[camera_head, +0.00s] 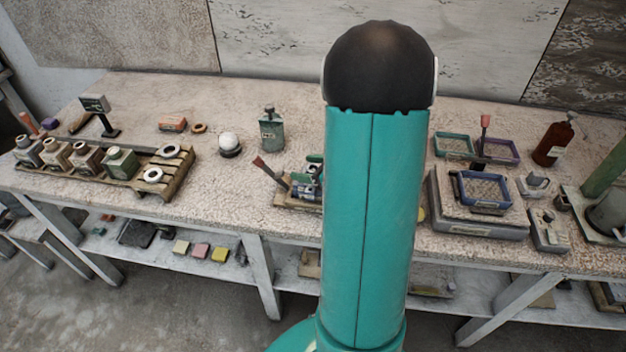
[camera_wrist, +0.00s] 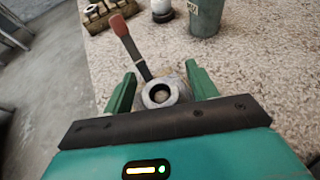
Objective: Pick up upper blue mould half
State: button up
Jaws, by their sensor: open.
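In the wrist view, my gripper (camera_wrist: 160,78) is open, with a green finger on each side of a grey, round-topped piece (camera_wrist: 160,94) with a central hole. This piece sits by a lever with a red handle (camera_wrist: 122,27). In the head view, a small bluish piece (camera_head: 303,190) shows at the same clamp stand, beside the red-handled lever (camera_head: 268,171). It is likely the blue mould, but I cannot tell its upper half from its lower. My arm hides most of the stand and gripper; green finger parts show beside its left edge.
A wooden rack (camera_head: 158,181) with several mould blocks and rings stands at left. A white sphere (camera_head: 229,143) and a grey-green bottle (camera_head: 271,130) stand behind the clamp. A blue-framed tray (camera_head: 484,190) and a brown bottle (camera_head: 553,142) are at right. The bench front near the clamp is clear.

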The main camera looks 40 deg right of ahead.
jog(key=shift+c, duration=0.2)
jog(key=c, duration=1.2)
jog(key=shift+r, duration=0.1)
